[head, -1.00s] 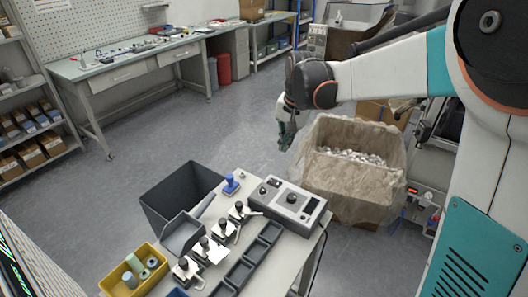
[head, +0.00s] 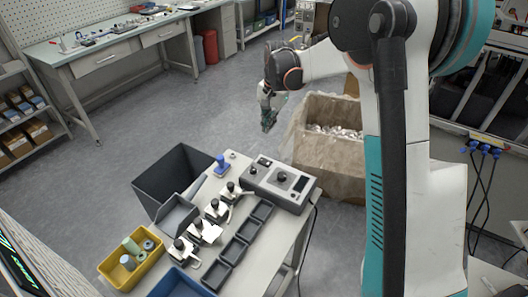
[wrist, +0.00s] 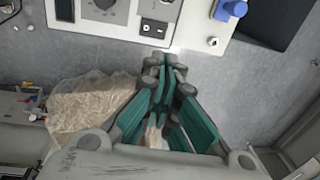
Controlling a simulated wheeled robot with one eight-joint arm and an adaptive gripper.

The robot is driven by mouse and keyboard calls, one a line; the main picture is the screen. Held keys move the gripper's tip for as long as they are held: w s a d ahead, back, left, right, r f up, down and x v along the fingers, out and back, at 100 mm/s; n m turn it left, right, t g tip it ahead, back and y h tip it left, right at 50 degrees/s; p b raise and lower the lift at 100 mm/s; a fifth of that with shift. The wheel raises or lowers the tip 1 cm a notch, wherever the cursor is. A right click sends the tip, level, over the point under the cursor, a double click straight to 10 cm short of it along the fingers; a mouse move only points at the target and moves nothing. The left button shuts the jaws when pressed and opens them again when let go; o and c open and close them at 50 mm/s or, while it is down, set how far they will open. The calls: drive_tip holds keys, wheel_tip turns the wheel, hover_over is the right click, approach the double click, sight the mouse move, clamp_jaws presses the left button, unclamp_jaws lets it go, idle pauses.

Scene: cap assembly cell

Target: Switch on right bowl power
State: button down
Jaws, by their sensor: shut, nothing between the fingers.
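My gripper (head: 268,125) is shut and empty. In the head view it hangs in the air beyond the work table, left of the lined carton. In the wrist view its fingertips (wrist: 165,62) are together and point toward the edge of a grey control box (wrist: 110,14). That box (head: 279,185) stands on the table with a dial and a dark display. A small black switch panel (wrist: 154,27) shows on it near the fingertips; contact cannot be told. No label names the right bowl power switch, and I cannot tell which switch it is.
A carton (head: 330,160) with a plastic liner holds small parts beside the table. Toggle clamps (head: 215,209), dark trays (head: 247,230), a yellow bin (head: 133,268) and a blue-based item (head: 222,167) are on the table. A black bin (head: 175,180) stands at its left. The floor behind is open.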

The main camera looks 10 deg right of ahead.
sight(263, 159)
drive_tip(key=f+b, duration=0.1)
drive_tip(key=f, duration=0.3)
drive_tip(key=f+b, duration=0.2)
drive_tip(key=f, duration=0.3)
drive_tip(key=w+a+f+b, duration=0.1)
drive_tip(key=f, duration=0.3)
drive_tip(key=shift+w+a+f, duration=0.1)
drive_tip(key=shift+f, duration=0.3)
drive_tip(key=shift+w+a+f+b, duration=0.1)
drive_tip(key=shift+a+f+b, duration=0.05)
drive_tip(key=shift+f+b, duration=0.35)
drive_tip(key=shift+r, duration=0.1)
drive_tip(key=shift+s+d+r, duration=0.25)
drive_tip(key=shift+s+d, duration=0.3)
drive_tip(key=shift+r, duration=0.1)
